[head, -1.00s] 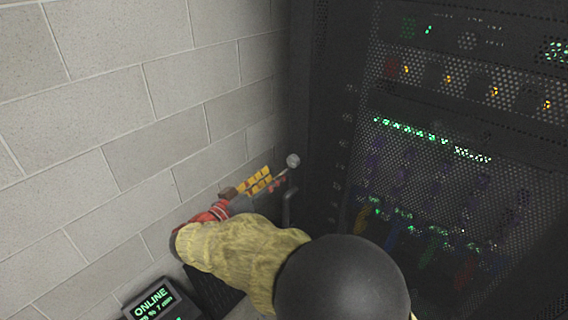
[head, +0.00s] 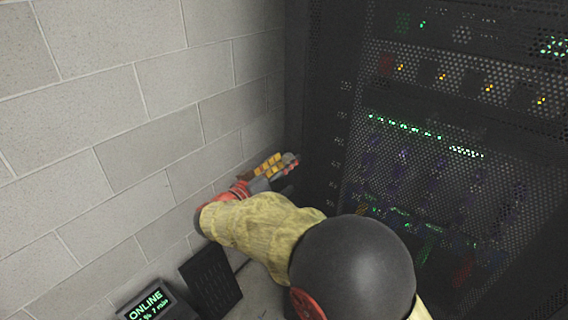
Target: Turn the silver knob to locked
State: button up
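The silver knob (head: 291,159) is a small round grey knob at the left edge of the dark rack (head: 335,60), close to the wall. My gripper (head: 283,163), with yellow and red finger parts, is right at the knob and hides part of it. I cannot tell whether the fingers touch it or are around it. The finger gap is too small to see. The knob's lock markings do not show. My yellow-sleeved arm covers the area below.
A light block wall (head: 110,110) runs close along the left. A screen reading ONLINE (head: 149,302) and a dark perforated panel (head: 211,281) stand at the bottom left. The rack front with green and amber lights fills the right.

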jog(key=shift+c, duration=1.2)
jog(key=c, duration=0.8)
jog(key=shift+c, duration=0.2)
jog(key=shift+n, duration=0.3)
jog(key=n, duration=0.3)
jog(key=shift+n, duration=0.4)
jog(key=n+p, duration=0.1)
jog(key=n, duration=0.3)
jog(key=shift+g, duration=0.3)
jog(key=n+p, duration=0.3)
jog(key=n, duration=0.2)
jog(key=shift+a+r+n+p, duration=0.1)
jog(key=shift+n+p, duration=0.2)
jog(key=shift+p, duration=0.05)
jog(key=shift+n+p, duration=1.4)
jog(key=shift+n, duration=0.4)
